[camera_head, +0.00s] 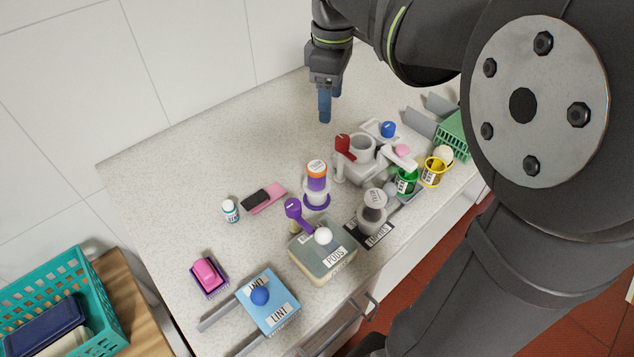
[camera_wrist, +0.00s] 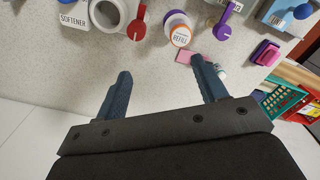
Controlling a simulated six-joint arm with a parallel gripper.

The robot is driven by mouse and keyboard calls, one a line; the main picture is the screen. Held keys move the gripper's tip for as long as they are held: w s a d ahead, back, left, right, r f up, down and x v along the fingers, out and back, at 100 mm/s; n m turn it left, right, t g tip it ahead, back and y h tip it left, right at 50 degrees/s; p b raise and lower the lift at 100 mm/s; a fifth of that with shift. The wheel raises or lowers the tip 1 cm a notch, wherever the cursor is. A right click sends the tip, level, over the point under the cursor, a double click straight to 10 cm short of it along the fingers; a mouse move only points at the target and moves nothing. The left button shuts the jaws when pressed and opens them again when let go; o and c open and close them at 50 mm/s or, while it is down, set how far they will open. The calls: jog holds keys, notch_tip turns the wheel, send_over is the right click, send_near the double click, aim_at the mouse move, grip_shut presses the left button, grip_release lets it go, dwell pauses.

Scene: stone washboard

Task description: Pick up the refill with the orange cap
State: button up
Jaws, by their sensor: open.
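The refill with the orange cap (camera_head: 317,179) stands upright on the stone counter, with a purple and white body and a purple ring at its base. In the wrist view the refill (camera_wrist: 178,30) shows from above, its orange-rimmed top labelled "REFILL". It lies beyond my fingertips, between their directions and nearer the right finger. My gripper (camera_head: 325,105) hangs above the rear of the counter, behind the refill and apart from it. In the wrist view my gripper (camera_wrist: 160,68) has its two blue fingers wide apart with nothing between them.
A purple scoop (camera_head: 294,208) and the PODS box (camera_head: 322,255) stand in front of the refill. A red-handled item (camera_head: 342,146) and white cup (camera_head: 361,147) stand to its right. The rear counter is clear.

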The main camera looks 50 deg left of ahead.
aim_at(317, 165)
jog(key=s+f+m, duration=0.1)
jog(key=f, duration=0.3)
jog(key=s+f+m, duration=0.1)
jog(key=f, duration=0.3)
jog(key=s+f+m, duration=0.1)
jog(key=s+f, duration=0.1)
jog(key=f, duration=0.3)
jog(key=shift+d+m, duration=0.25)
jog(key=shift+m, duration=0.15)
jog(key=shift+d+f, duration=0.1)
jog(key=shift+f, duration=2.65)
jog(key=c, duration=1.1)
